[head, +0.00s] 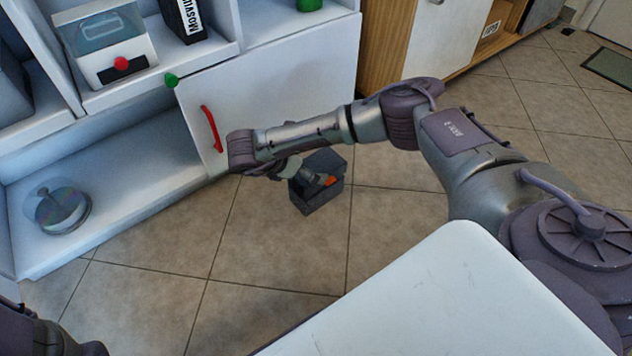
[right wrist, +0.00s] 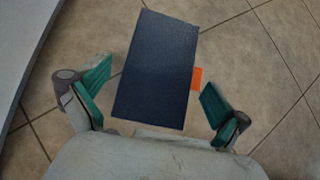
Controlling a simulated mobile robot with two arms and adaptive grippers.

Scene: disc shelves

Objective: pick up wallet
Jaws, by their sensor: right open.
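A dark rectangular object, which looks like the wallet (right wrist: 160,70), fills the middle of the right wrist view. An orange piece (right wrist: 197,77) sticks out at its right side. In the head view the dark object (head: 322,160) is near the tiled floor in front of the cabinet, partly hidden by my gripper. My right gripper (right wrist: 153,85) is open, with one green-padded finger on each side of the object and gaps between.
A white shelf unit (head: 290,85) with a red-handled door (head: 211,128) stands behind my right arm. A disc case (head: 57,208) sits on its bottom shelf. A wooden cabinet (head: 383,45) is further right. Floor (head: 260,255) in front is clear.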

